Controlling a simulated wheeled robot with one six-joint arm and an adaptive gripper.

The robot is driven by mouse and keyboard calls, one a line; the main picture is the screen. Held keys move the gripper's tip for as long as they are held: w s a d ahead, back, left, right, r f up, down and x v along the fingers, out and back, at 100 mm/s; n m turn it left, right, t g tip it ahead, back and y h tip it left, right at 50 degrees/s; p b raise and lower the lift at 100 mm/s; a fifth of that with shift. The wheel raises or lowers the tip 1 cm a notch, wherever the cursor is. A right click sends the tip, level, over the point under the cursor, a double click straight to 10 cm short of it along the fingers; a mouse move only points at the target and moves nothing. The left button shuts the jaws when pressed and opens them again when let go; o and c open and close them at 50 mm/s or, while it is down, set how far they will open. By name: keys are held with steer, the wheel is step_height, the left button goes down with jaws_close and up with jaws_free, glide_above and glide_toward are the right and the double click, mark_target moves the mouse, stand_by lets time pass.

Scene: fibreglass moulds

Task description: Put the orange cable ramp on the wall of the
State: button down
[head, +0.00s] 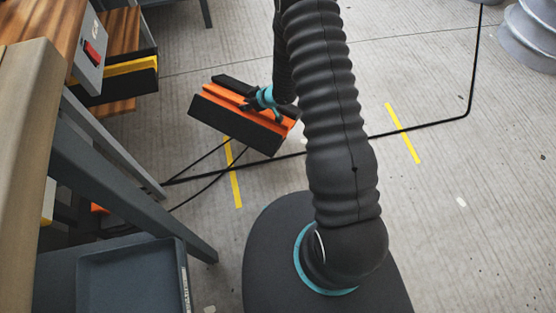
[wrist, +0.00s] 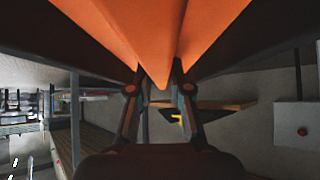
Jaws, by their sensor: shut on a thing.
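The orange cable ramp (head: 222,103), orange with black sides, is held tilted in the air above the floor in the head view. My gripper (head: 268,101) is shut on its upper ridge near the right end. In the wrist view the ramp (wrist: 150,30) fills the top of the picture, and the fingers of my gripper (wrist: 159,85) close on its narrow orange ridge. A black cable (head: 432,125) runs across the floor beyond and below the ramp. I cannot tell which wall the task names.
Yellow floor marks (head: 403,132) lie at the cable, one right and another (head: 235,185) left. A sloping grey bench leg (head: 130,185) and blue-grey tray (head: 130,280) stand lower left. The right floor is mostly clear.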

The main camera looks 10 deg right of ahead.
mark_target(248, 116)
steer(key=f+n+g, duration=0.1)
steer(key=s+a+f+n+g+y, duration=0.1)
steer(key=f+n, duration=0.1)
steer(key=s+f+n+g+y+b, duration=0.1)
steer(key=shift+s+a+f+n, duration=0.2)
steer(key=shift+s+a+n, duration=0.05)
steer(key=shift+a+n, duration=0.15)
steer(key=s+d+f+n+g, duration=0.1)
steer(key=s+d+f, duration=0.2)
steer(key=s+d+f+n+g, duration=0.1)
steer(key=s+d+f, duration=0.2)
steer(key=d+f, duration=0.1)
steer(key=s+d+f+n+g+b, duration=0.1)
steer(key=s+d+f+n, duration=0.1)
steer(key=s+d+f, duration=0.1)
steer(key=shift+s+d+f+y, duration=0.1)
steer(key=shift+d+f+y, duration=0.3)
steer(key=shift+d, duration=0.3)
steer(key=shift+f, duration=2.1)
steer(key=shift+f+b, duration=0.15)
steer(key=shift+b, duration=0.25)
steer(key=c, duration=1.1)
jaws_free()
